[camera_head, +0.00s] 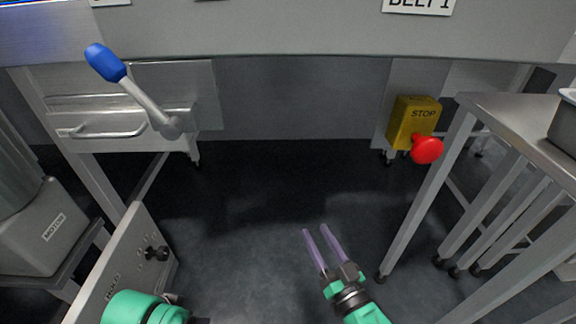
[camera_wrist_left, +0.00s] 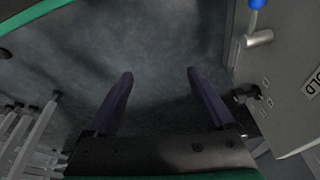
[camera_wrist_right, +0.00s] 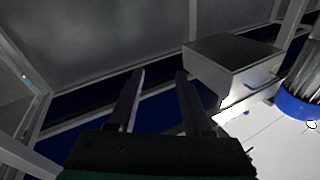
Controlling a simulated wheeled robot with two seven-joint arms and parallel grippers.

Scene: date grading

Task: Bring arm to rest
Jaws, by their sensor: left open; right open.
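My right gripper (camera_head: 318,250) is in the lower middle of the head view, over the dark floor. Its two purple fingers are apart with nothing between them. In the right wrist view the same gripper (camera_wrist_right: 158,90) has its fingers spread and empty. My left gripper (camera_wrist_left: 158,85) shows in the left wrist view, its fingers wide apart over bare floor. In the head view only a green part of my left arm shows at the lower left, and its fingers are hidden.
A lever with a blue knob (camera_head: 105,62) is at upper left. A yellow STOP box (camera_head: 411,122) with a red button (camera_head: 426,149) is at right. A metal table (camera_head: 509,112) stands at the right edge. A grey panel (camera_head: 122,266) stands near my left arm. The middle floor is clear.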

